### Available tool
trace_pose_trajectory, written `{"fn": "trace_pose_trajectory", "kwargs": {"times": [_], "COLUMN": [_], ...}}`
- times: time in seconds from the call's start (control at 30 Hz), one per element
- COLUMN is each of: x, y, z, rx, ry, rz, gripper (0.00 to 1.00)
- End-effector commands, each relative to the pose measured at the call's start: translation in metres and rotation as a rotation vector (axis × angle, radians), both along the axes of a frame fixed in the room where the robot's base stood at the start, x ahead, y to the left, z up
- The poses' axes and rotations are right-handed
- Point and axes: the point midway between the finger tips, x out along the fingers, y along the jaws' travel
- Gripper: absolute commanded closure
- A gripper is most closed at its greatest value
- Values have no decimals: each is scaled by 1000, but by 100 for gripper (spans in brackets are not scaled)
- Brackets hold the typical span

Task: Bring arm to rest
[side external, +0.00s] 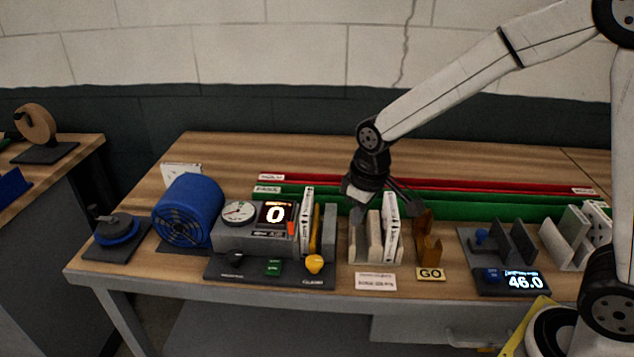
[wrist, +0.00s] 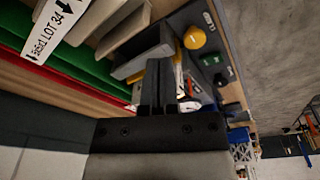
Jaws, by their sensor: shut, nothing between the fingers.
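I cannot tell whether the fingers touch anything. My arm reaches in from the right.
A gauge tester (side external: 240,238) with a lit 0 and a blue fan drum (side external: 188,212) stand left. A brown GO holder (side external: 429,250) and a scale reading 46.0 (side external: 525,282) stand right. Green (side external: 480,205) and red (side external: 470,187) rails run behind. Bare bench (side external: 260,155) lies at the back.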

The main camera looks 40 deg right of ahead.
Motion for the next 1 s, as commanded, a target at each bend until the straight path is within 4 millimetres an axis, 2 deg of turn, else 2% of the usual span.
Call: {"fn": "trace_pose_trajectory", "kwargs": {"times": [0.2,0.4,0.53,0.7,0.77,0.8,0.97,1.0], "x": [-51,-91,-105,-111,-111,-111,-102,-98], "y": [-25,-40,-44,-46,-46,-45,-43,-41], "z": [-12,-23,-28,-30,-30,-30,-28,-28], "rx": [11,22,28,30,30,30,35,36], "ry": [-43,-74,-88,-92,-92,-92,-86,-82], "rz": [-137,-236,-272,-289,-289,-290,-305,-316], "gripper": [100,100,100,100,84,71,21,21]}}
